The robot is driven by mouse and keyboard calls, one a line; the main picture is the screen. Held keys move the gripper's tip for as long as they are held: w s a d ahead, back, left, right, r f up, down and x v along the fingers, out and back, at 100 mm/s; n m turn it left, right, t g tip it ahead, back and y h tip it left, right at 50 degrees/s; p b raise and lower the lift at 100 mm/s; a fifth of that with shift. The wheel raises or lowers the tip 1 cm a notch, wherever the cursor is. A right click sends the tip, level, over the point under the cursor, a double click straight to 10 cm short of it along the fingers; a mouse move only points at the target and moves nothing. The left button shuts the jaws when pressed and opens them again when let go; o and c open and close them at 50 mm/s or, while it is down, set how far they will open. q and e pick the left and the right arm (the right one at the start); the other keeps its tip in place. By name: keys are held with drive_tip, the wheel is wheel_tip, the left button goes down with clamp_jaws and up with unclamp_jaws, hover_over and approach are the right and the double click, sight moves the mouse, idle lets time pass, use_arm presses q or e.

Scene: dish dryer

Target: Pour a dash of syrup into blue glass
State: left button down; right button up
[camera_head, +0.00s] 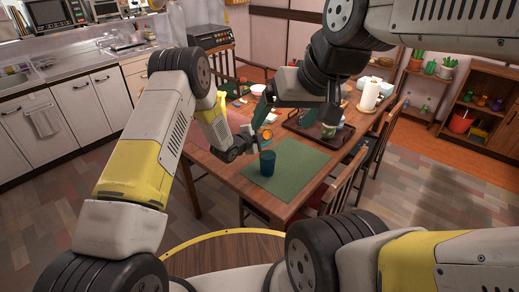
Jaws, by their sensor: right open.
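The blue glass (267,163) stands upright on a green placemat (300,172) near the table's front. My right gripper (295,120) hangs above the table behind the glass, its two dark fingers spread apart with nothing seen between them. My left gripper (241,147) is low over the table, just left of the glass and apart from it; it is small and dark, and its jaws cannot be made out. A small orange item (267,134) shows behind the glass, partly covered by the arms. I cannot tell which thing is the syrup.
A dark tray (340,142) with a pale greenish container (328,131) lies to the right on the wooden table (228,180). A paper towel roll (370,94) stands farther back. A wooden chair (340,185) is at the right edge. The placemat around the glass is clear.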

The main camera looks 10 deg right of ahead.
use_arm(q)
drive_tip(key=shift+w+f+m+t+p, duration=0.1)
drive_tip(key=shift+f+m+t+p, duration=0.1)
drive_tip(key=shift+m+t+p, duration=0.75)
idle(2.6)
